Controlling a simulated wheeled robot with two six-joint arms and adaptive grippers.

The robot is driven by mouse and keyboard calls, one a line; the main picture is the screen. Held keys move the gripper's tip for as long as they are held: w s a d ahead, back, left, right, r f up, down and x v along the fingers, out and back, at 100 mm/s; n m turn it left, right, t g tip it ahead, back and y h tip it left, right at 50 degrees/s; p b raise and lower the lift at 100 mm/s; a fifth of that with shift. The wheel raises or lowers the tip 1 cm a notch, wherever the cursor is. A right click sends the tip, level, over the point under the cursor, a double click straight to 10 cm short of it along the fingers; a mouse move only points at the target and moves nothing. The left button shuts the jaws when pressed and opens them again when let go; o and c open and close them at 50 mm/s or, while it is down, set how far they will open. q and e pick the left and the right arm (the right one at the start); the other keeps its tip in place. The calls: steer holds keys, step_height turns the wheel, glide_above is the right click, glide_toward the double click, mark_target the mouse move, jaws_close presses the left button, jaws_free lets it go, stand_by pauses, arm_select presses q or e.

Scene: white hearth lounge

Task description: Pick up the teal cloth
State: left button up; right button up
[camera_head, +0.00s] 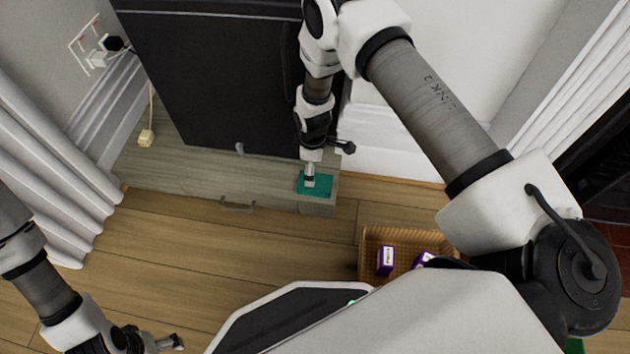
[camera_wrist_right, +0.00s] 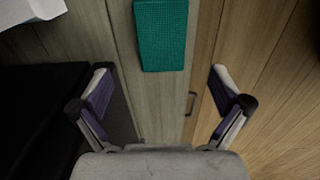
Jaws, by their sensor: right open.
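The teal cloth (camera_head: 322,184) lies flat near the right end of the low grey wooden cabinet top (camera_head: 170,172) in the head view. In the right wrist view the cloth (camera_wrist_right: 161,36) is a textured teal rectangle beyond the fingertips, at the top centre. My right gripper (camera_head: 309,182) is above the cloth in the head view and hides part of it. In the right wrist view my right gripper (camera_wrist_right: 160,85) is open and empty, with the cloth apart from both fingers. My left gripper (camera_head: 172,342) is low at the left over the floor; its jaw opening is unclear.
A large black panel (camera_head: 215,75) stands behind the cabinet top. A drawer handle (camera_head: 238,207) is on the cabinet front. A wicker basket (camera_head: 372,238) with purple boxes (camera_head: 385,261) stands on the wooden floor to the right. A cream plug (camera_head: 146,138) lies at the cabinet's left.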

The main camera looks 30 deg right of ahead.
mark_target(324, 182)
step_height(324, 182, down, 8)
steer(key=b, duration=0.4)
steer(key=shift+a+r+b, duration=0.1)
steer(key=shift+r+b, duration=0.05)
steer(key=shift+b, duration=0.25)
steer(key=shift+r, duration=0.15)
steer(key=c, duration=1.3)
steer(key=shift+s, duration=0.1)
steer(key=shift+r, duration=0.1)
